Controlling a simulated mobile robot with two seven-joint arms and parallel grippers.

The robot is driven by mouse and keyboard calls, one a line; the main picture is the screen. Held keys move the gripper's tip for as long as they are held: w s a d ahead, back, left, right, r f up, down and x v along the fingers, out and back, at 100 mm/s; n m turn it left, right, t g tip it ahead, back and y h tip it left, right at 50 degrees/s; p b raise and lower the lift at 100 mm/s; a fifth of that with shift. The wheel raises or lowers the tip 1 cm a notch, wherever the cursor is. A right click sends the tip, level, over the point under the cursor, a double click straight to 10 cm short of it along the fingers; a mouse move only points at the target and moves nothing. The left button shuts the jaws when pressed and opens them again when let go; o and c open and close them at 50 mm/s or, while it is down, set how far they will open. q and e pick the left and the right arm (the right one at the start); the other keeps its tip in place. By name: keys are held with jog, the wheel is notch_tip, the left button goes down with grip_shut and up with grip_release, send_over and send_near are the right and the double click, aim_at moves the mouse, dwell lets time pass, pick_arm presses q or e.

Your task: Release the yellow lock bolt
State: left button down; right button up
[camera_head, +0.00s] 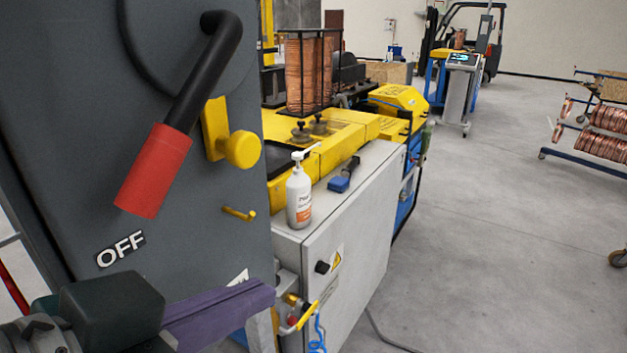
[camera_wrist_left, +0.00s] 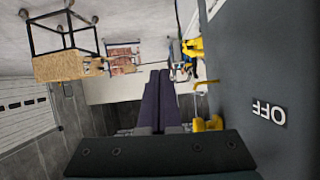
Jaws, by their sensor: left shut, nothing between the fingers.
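A large yellow round knob (camera_head: 240,150) on a yellow bracket sticks out from the dark grey panel (camera_head: 200,225). A small yellow bent pin (camera_head: 239,213) sits below it on the same panel. I cannot tell for sure which is the lock bolt. Both seem to show in the left wrist view, as a thicker yellow part (camera_wrist_left: 208,124) and a thin yellow pin (camera_wrist_left: 207,84). My left gripper (camera_head: 268,290) is below both, with its purple fingers shut and empty, pointing right, apart from them. The fingers also show in the wrist view (camera_wrist_left: 160,74). My right gripper is not in view.
A black lever with a red grip (camera_head: 153,171) points down toward the OFF label (camera_head: 121,248). A white pump bottle (camera_head: 299,195) and a blue tool (camera_head: 343,179) stand on the grey cabinet (camera_head: 345,235). A yellow-handled valve (camera_head: 304,315) sits near the fingertips.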

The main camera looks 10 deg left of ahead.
aim_at(223, 156)
pick_arm(q)
jog(key=a+n+t+y+b, duration=0.1)
jog(key=t+b, duration=0.4)
jog(key=s+a+r+n+t+y+b, duration=0.1)
jog(key=t+b, duration=0.4)
jog(key=a+r+n+t+y+b, duration=0.1)
jog(key=n+t+b, duration=0.1)
jog(key=t+b, duration=0.3)
jog(key=shift+s+b, duration=0.4)
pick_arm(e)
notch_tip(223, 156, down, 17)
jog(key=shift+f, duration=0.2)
pick_arm(q)
jog(key=shift+r, duration=0.15)
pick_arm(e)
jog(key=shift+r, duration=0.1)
pick_arm(q)
jog(key=p+x, duration=0.5)
jog(key=x, duration=0.5)
jog(key=shift+p, duration=0.4)
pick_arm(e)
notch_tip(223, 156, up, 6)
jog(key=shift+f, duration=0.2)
pick_arm(q)
jog(key=shift+s, duration=0.1)
